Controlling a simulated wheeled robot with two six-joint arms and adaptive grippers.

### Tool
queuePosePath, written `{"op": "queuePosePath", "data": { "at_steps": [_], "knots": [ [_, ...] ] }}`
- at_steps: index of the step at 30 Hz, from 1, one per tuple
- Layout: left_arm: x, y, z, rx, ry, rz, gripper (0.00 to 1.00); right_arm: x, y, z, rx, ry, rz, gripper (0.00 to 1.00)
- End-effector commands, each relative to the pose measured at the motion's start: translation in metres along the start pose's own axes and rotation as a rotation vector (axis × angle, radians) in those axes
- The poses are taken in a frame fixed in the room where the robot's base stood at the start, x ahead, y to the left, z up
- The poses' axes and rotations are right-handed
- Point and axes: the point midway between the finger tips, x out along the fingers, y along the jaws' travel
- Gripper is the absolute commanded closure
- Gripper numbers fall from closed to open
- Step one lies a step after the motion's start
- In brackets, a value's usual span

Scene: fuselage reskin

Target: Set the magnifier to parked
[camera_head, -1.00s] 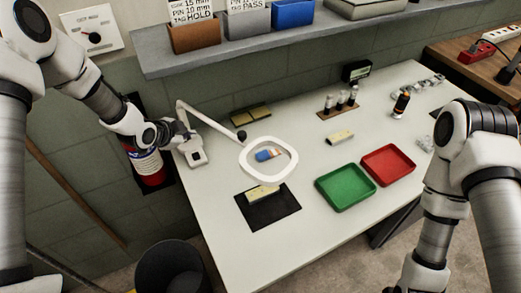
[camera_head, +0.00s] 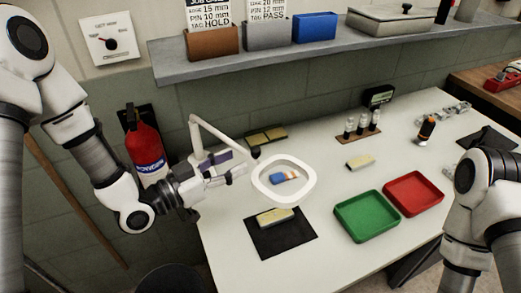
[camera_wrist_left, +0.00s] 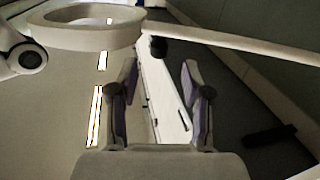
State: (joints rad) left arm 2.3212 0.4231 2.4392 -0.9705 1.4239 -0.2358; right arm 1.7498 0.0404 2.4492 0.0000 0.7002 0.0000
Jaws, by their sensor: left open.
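The magnifier's white ring (camera_head: 284,181) hangs over the light table, above a small blue, white and orange item (camera_head: 285,178). Its jointed white arm (camera_head: 222,133) rises at the left of the table and slopes down to the ring. My left gripper (camera_head: 232,166) is open beside the magnifier, left of the ring and below its arm. In the left wrist view the ring (camera_wrist_left: 85,37) is at upper left and the arm (camera_wrist_left: 230,43) crosses beyond my open fingers (camera_wrist_left: 158,88). A pale slanted part shows between the fingers; I cannot tell whether they touch it. My right gripper is out of view.
A black mat (camera_head: 280,239) with a pale block (camera_head: 275,215) lies in front of the ring. A green tray (camera_head: 366,216) and a red tray (camera_head: 414,193) stand right. A shelf (camera_head: 300,53) runs behind. A fire extinguisher (camera_head: 146,150) is at left.

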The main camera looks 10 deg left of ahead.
Motion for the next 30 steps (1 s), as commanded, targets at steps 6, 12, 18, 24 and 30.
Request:
{"op": "queuePosePath", "data": {
  "at_steps": [6,12,18,24,30],
  "knots": [
    [0.023,0.001,-0.001,0.008,-0.005,0.004,0.51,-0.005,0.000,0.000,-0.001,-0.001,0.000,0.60],
    [0.058,0.001,-0.001,0.008,-0.005,0.004,0.51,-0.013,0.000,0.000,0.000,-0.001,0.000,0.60],
    [0.077,0.000,0.000,0.005,-0.002,0.000,0.51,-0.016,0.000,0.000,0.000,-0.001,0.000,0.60],
    [0.077,-0.001,0.000,0.003,-0.002,-0.001,0.51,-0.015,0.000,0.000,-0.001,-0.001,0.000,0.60],
    [0.077,-0.001,0.001,0.004,-0.002,-0.001,1.00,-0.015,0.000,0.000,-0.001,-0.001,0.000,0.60]
  ]
}}
